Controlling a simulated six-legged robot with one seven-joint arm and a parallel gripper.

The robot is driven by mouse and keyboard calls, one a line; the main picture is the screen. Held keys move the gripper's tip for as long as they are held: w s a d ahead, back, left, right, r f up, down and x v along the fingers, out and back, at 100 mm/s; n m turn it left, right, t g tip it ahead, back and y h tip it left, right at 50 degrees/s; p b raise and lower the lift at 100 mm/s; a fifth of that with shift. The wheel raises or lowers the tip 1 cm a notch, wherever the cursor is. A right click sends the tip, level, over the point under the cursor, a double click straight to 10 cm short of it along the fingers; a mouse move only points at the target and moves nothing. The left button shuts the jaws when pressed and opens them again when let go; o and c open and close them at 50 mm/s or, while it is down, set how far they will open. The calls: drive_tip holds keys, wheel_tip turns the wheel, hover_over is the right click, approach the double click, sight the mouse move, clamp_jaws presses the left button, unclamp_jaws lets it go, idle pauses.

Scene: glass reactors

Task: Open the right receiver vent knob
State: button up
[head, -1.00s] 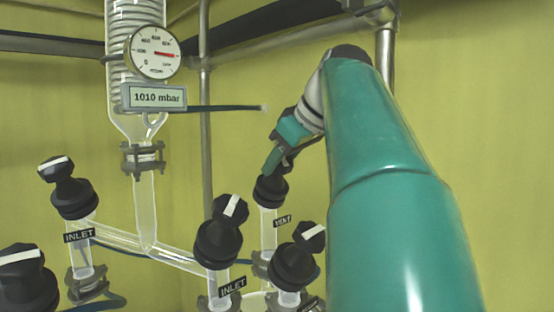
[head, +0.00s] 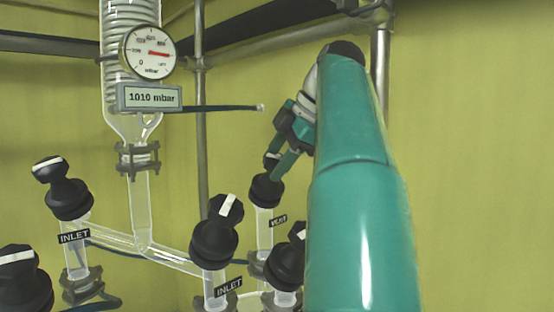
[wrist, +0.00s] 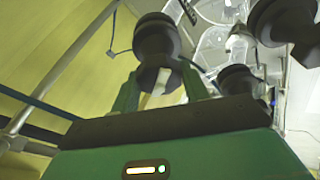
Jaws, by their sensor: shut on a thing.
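The black vent knob (head: 266,190) tops a glass tube marked VENT (head: 279,220), right of centre in the head view. My gripper (head: 278,168) comes down on it from the upper right, shut on the knob's handle. In the wrist view the knob (wrist: 157,38) shows its round black body, and its white-striped handle sits between the two green fingers of my gripper (wrist: 160,78). The fingers hide part of the handle in the head view.
Black INLET knobs stand at left (head: 68,195) and centre (head: 214,240), with another black knob (head: 285,262) close under my arm. A glass column carries a gauge (head: 148,51) and a 1010 mbar display (head: 149,97). A metal pole (head: 380,70) stands behind my arm.

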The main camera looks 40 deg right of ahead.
drive_tip(key=n+g, duration=0.1)
drive_tip(key=n, duration=0.4)
drive_tip(key=shift+s+r, duration=0.1)
drive_tip(key=shift+r, duration=0.05)
drive_tip(key=shift+g, duration=0.3)
drive_tip(key=o, duration=0.9)
drive_tip(key=shift+d, duration=0.1)
drive_tip(key=shift+o, duration=0.5)
